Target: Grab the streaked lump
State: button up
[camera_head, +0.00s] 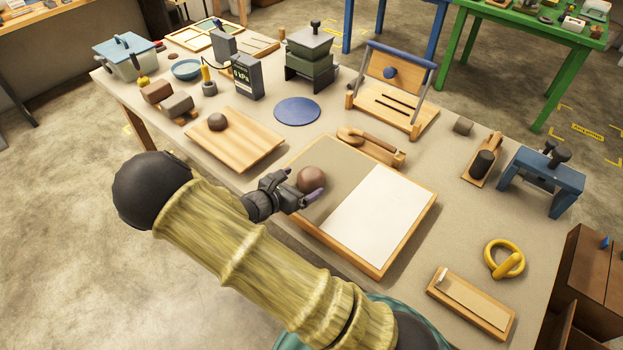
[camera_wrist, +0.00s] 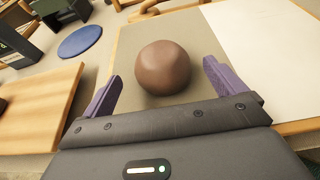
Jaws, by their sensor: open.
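A round brown lump (camera_head: 311,179) rests on the grey half of a wood-framed board (camera_head: 372,271). In the wrist view the lump (camera_wrist: 163,67) looks smooth with faint tonal marks; clear streaks are hard to make out. My gripper (camera_head: 298,190) is open, with its purple fingers (camera_wrist: 163,82) spread on either side of the lump's near edge. The fingers do not visibly touch it. A second, darker brown lump (camera_head: 217,122) sits on a plain wooden board (camera_head: 240,142) to the left; whether it is streaked cannot be told.
The white half (camera_head: 381,216) of the framed board is bare. A wooden tool (camera_head: 370,146) lies behind it, and a blue disc (camera_head: 297,111) lies farther back. Brown blocks (camera_head: 177,105) stand at left.

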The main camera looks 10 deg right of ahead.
aim_at(311, 176)
jog(key=shift+w+d, duration=0.1)
jog(key=x, duration=0.5)
dwell(0.3)
dwell(0.4)
jog(key=c, duration=1.5)
jog(key=shift+r, duration=0.15)
notch_tip(311, 176, up, 10)
jog(key=shift+f+p, duration=0.15)
jog(key=shift+p, duration=0.25)
